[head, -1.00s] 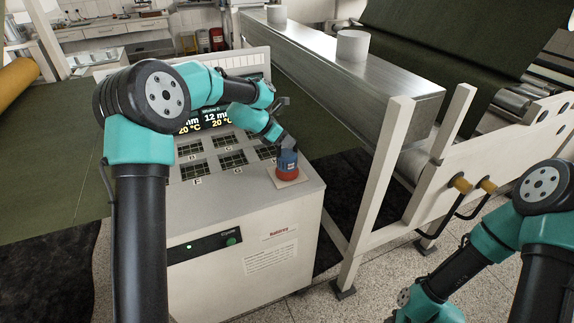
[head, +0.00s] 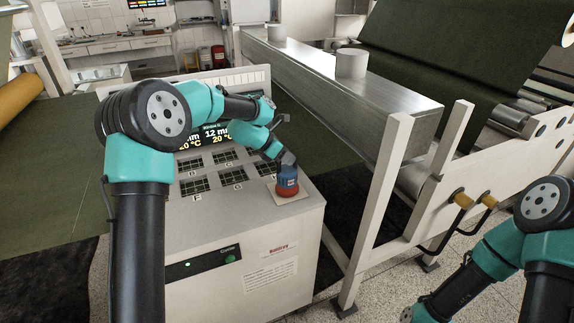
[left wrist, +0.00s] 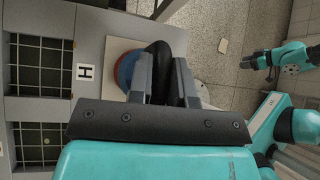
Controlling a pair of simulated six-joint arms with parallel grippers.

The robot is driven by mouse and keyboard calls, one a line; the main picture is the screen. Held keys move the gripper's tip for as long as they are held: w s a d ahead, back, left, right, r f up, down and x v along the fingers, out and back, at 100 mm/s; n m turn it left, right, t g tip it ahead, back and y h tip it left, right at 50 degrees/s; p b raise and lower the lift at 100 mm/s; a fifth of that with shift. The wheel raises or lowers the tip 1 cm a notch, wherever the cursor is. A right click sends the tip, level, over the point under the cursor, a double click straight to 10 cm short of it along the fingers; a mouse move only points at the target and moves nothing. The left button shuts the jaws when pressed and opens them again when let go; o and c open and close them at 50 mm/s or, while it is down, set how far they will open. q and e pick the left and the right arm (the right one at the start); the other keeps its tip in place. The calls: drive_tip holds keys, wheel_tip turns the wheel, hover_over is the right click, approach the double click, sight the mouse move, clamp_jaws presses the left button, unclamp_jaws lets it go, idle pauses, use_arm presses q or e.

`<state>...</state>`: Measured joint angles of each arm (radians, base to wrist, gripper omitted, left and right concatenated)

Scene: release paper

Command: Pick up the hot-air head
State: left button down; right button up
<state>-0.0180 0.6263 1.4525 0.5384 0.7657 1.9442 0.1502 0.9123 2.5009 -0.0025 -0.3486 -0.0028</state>
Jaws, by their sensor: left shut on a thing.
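The hot-air head, a small blue and red round piece (head: 288,181), sits on a pale square pad (head: 292,194) at the right front corner of the white control cabinet's top. My left gripper (head: 289,161) is at the top of it, seen small in the head view. In the left wrist view, the two dark fingers of my left gripper (left wrist: 162,82) are shut on the head's black curved part (left wrist: 160,58). The blue and red body (left wrist: 127,72) shows beside the left finger, partly hidden by it. My right arm shows at the lower right, its gripper out of frame.
The white cabinet (head: 250,290) carries a lit display and several lettered grids. A long metal beam (head: 340,85) with a white post (head: 376,170) stands close to the right. Dark green cloth (head: 50,180) lies at the left. Speckled floor is at the lower right.

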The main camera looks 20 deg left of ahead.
use_arm(q)
drive_tip(key=shift+r, duration=1.9)
drive_tip(key=s+d+r, duration=0.1)
drive_tip(key=s+d, duration=0.3)
drive_tip(key=s, duration=1.1)
drive_tip(key=shift+s+d, duration=0.2)
drive_tip(key=shift+a+r, duration=0.1)
drive_tip(key=shift+a, duration=0.05)
